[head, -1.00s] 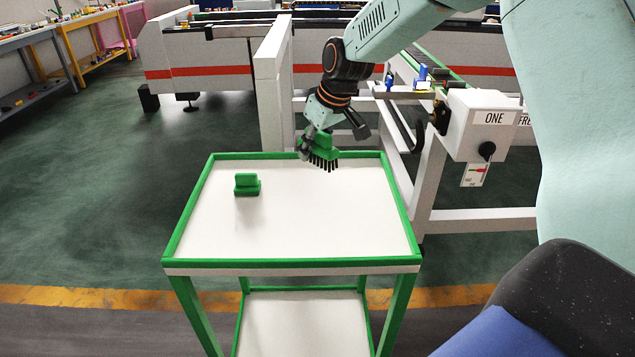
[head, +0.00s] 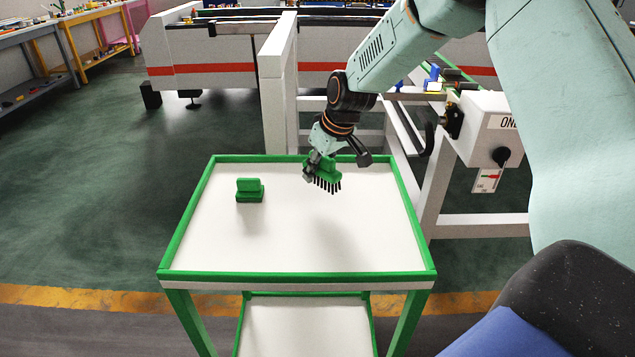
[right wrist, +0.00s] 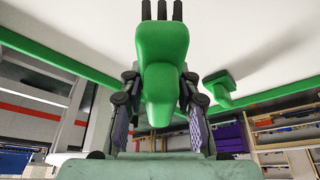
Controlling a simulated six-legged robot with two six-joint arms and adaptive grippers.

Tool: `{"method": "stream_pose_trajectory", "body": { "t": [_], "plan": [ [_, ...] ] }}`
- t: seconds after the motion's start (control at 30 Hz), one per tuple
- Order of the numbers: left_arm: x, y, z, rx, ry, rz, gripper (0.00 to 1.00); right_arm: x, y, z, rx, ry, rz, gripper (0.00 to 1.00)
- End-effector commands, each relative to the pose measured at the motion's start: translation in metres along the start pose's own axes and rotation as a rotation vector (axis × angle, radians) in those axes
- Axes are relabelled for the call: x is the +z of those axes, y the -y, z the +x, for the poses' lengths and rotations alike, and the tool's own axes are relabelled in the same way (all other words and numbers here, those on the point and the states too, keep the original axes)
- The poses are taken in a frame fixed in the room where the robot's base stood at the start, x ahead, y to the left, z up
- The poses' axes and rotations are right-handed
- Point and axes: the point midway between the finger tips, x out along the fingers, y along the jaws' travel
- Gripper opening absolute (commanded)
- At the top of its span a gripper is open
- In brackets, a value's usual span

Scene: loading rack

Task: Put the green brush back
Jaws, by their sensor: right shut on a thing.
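The green brush (head: 324,170) with dark bristles is held by my right gripper (head: 320,166) above the far part of the cart's white top, bristles pointing down. In the right wrist view the brush (right wrist: 160,60) sits between the two fingers of my right gripper (right wrist: 155,110), which is shut on it. A second green object (head: 249,190), a block with a raised handle-like part, stands on the white top left of the held brush; it also shows in the right wrist view (right wrist: 219,84). My left gripper is not in view.
The green-rimmed cart (head: 300,276) has a white top, mostly bare, and a lower shelf (head: 306,325). Behind it stand a white post (head: 273,85) and a white frame with a control box (head: 484,128). Open floor lies to the left.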

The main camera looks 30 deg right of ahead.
Motion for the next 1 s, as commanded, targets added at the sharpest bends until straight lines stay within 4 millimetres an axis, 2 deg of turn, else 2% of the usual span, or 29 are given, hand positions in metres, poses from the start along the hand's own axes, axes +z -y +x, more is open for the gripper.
{"method": "stream_pose_trajectory", "body": {
  "t": [0.3,0.73,0.77,1.0],
  "plan": [
    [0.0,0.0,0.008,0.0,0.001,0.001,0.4,0.013,-0.002,0.034,0.001,0.0,0.001,0.02],
    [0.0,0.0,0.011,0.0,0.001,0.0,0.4,0.014,-0.003,0.039,0.001,-0.001,0.001,0.02],
    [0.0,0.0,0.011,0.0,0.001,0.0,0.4,0.014,-0.003,0.039,0.001,0.0,0.001,0.32],
    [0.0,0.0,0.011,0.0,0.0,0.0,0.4,0.014,-0.003,0.038,0.001,0.0,0.001,0.52]
  ]
}}
